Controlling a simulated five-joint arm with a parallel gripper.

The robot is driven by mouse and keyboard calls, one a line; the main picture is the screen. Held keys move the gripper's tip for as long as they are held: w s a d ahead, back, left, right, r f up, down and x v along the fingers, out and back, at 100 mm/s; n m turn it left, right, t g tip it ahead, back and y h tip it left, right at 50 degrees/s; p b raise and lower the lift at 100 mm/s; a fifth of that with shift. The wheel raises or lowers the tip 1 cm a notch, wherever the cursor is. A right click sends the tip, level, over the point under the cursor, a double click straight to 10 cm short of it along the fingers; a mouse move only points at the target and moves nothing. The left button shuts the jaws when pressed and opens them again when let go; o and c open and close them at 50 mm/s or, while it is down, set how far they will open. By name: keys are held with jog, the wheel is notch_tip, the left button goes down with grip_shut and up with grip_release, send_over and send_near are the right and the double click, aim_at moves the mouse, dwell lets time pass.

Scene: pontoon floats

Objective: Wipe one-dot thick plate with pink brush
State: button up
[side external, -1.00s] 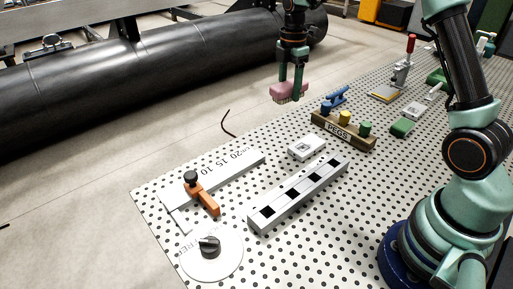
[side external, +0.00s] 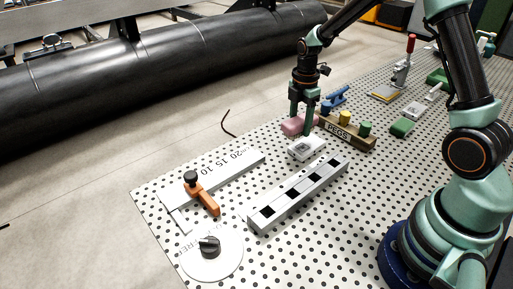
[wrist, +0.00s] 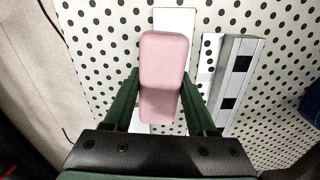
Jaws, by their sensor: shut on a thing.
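My gripper (side external: 304,118) is shut on the pink brush (side external: 294,127), a rounded pink block held low beside the small white block. In the wrist view the brush (wrist: 163,75) sits between the green fingers (wrist: 160,98) and hides what is under it. The small white block (side external: 307,148), with a grey square mark on top, lies just in front of the brush in the side view. It looks like the thick plate, but I cannot make out a single dot. I cannot tell whether the brush touches anything.
A long bar with black squares (side external: 298,194) lies in front. A white ruler (side external: 235,173) with an orange clamp (side external: 203,196) is to the left. A wooden peg rack (side external: 346,134) stands close on the right. A round dial (side external: 212,255) is at the front left.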

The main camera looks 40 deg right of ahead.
aim_at(301, 136)
notch_tip(301, 136, down, 3)
jog(key=shift+f, duration=0.15)
jog(key=shift+s+f, duration=0.5)
jog(key=shift+c, duration=0.6)
jog(key=shift+s, duration=1.5)
jog(key=shift+w, duration=1.9)
jog(key=shift+w+r, duration=0.15)
jog(key=shift+r, duration=3.9)
jog(key=shift+f, duration=0.15)
